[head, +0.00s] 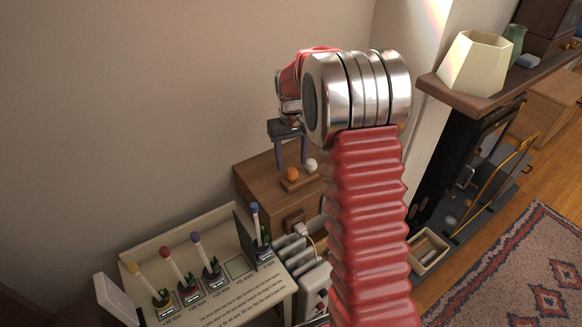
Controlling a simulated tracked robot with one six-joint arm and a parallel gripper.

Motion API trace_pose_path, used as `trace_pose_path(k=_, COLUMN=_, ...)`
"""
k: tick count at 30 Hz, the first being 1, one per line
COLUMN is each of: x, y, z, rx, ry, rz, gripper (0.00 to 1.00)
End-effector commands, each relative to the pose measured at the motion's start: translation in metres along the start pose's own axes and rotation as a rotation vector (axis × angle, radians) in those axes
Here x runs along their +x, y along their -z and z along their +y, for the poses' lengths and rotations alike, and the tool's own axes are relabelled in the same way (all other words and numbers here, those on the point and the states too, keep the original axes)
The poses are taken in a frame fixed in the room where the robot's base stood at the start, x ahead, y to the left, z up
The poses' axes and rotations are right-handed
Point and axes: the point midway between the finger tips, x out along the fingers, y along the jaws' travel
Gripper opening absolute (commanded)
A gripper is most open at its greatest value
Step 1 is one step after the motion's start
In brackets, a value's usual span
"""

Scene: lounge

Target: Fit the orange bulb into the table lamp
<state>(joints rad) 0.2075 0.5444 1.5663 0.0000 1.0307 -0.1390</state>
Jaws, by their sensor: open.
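The orange bulb (291,174) sits on a small wooden tray (290,187) on top of a wooden cabinet. A white bulb (310,164) sits beside it on the same tray, to the right and slightly behind. My gripper (291,160) points down just above the orange bulb, with its two dark fingers apart and nothing visible between them. I cannot tell whether the fingers reach down beside the bulb. A cream faceted lampshade (474,63) stands on the mantel shelf at the upper right. No lamp base or socket is visible there.
The wooden cabinet (262,172) stands against the wall. A panel (215,297) with several coloured-tip pegs is in front of it. A green vase (515,42) is on the mantel shelf (455,97). An open wooden box (429,252) lies below, near the patterned rug (520,275).

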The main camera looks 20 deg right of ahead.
Motion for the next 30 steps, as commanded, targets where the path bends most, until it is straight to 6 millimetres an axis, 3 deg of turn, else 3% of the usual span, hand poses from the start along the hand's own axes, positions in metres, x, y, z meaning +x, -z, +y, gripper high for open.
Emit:
trace_pose_path(k=6, x=-0.040, y=0.001, z=0.000, rx=0.000, ry=0.000, rz=0.003, gripper=0.52)
trace_pose_path(k=13, x=-0.070, y=0.000, z=0.000, rx=0.000, ry=0.000, rz=0.001, gripper=0.52)
trace_pose_path(k=30, x=-0.077, y=0.000, z=0.000, rx=0.000, ry=0.000, rz=-0.001, gripper=0.52)
